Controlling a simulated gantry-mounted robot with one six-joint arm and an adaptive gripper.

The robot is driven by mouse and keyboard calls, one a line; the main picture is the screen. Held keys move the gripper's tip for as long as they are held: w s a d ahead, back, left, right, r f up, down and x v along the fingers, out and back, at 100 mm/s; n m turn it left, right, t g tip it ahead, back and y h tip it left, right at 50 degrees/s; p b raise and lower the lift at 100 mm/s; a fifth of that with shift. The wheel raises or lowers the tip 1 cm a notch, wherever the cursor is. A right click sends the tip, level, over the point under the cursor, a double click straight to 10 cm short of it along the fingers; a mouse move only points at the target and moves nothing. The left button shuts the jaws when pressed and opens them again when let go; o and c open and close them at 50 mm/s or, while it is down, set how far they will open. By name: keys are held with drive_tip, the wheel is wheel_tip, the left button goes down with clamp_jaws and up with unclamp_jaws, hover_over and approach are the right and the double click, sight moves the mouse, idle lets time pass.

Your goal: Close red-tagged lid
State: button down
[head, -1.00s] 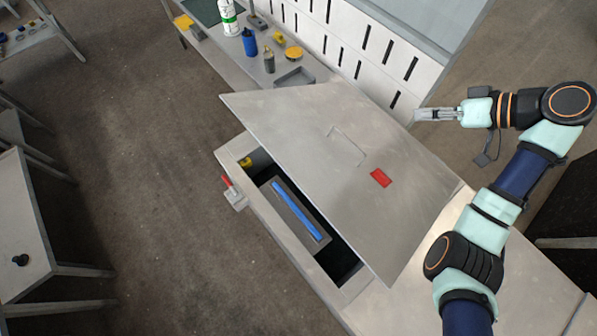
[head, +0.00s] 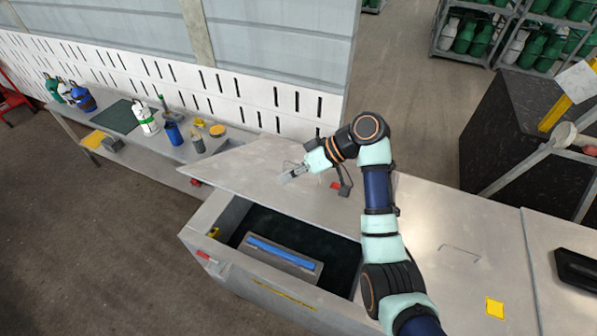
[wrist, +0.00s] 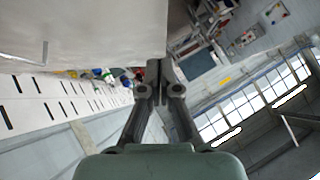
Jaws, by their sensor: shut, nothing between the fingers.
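The grey lid (head: 245,168) with the red tag (head: 335,186) stands raised and tilted over an open bin (head: 204,220) in the bench. Inside the bin lies a grey box with a blue bar (head: 280,252) on top. My gripper (head: 287,178) is shut and empty; in the head view it overlaps the lid, left of the red tag. My forearm and wrist partly cover the lid's right side. In the wrist view, the shut fingers (wrist: 160,72) are beside the edge of a large grey panel, likely the lid (wrist: 85,30). Contact cannot be told.
A second closed lid with a yellow tag (head: 495,308) lies to the right. A side table at the back left holds a blue bottle (head: 173,133), a white bottle (head: 145,118) and small items. A slotted white wall (head: 235,92) runs behind. A dark block (head: 515,130) stands at the right.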

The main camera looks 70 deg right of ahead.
sight(265, 201)
drive_tip(key=x, duration=0.3)
drive_tip(key=shift+w+a+f, duration=0.2)
drive_tip(key=shift+w+f, duration=0.05)
drive_tip(key=a+f, duration=0.1)
drive_tip(key=f+p, duration=0.1)
drive_tip(key=f, duration=0.1)
drive_tip(key=shift+a+f, duration=0.1)
drive_tip(key=shift+a, duration=0.25)
drive_tip(key=shift+f, duration=0.1)
